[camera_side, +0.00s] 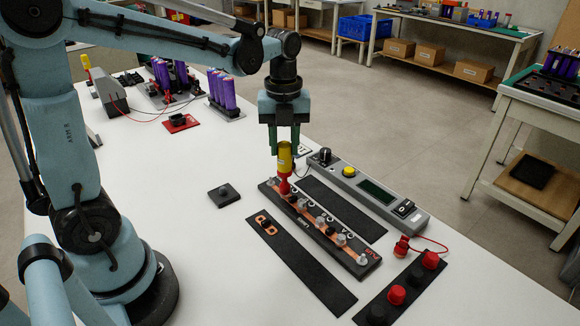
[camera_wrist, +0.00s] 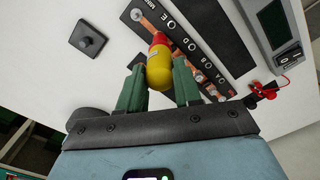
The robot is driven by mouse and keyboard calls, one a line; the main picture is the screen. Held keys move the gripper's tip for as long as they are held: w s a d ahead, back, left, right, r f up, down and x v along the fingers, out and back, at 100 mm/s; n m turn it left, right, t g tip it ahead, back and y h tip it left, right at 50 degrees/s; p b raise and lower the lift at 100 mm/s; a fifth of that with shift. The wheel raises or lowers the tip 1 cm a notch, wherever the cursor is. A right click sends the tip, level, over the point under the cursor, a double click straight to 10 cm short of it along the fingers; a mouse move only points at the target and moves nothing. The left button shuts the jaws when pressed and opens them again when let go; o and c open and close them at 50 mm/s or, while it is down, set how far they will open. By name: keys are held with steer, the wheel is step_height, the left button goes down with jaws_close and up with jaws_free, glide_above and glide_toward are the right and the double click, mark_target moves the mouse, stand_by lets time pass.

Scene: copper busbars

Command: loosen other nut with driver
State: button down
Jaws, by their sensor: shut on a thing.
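My gripper (camera_side: 286,147) is shut on the yellow-and-red driver (camera_side: 284,160), which it holds upright, pointing down. The driver's red lower end is over the far-left end of the black busbar block (camera_side: 352,262); whether it sits on a nut there I cannot tell. Copper busbars (camera_side: 309,217) run along the block with several pale and dark nuts or knobs on them. In the wrist view the driver (camera_wrist: 159,68) is between my green fingers (camera_wrist: 158,88), and its tip is hidden.
A dark strip (camera_side: 300,262) with a copper link (camera_side: 265,225) lies in front of the block, and another empty strip (camera_side: 341,208) lies behind it. A grey instrument box (camera_side: 375,193) stands behind. A small black square piece (camera_side: 223,194) lies left. A strip with red caps (camera_side: 397,294) is at front right.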

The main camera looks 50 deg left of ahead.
steer(key=shift+f, duration=0.25)
stand_by(0.5)
steer(key=n, duration=0.6)
steer(key=shift+n, duration=0.3)
steer(key=n, duration=0.4)
steer(key=shift+n, duration=1)
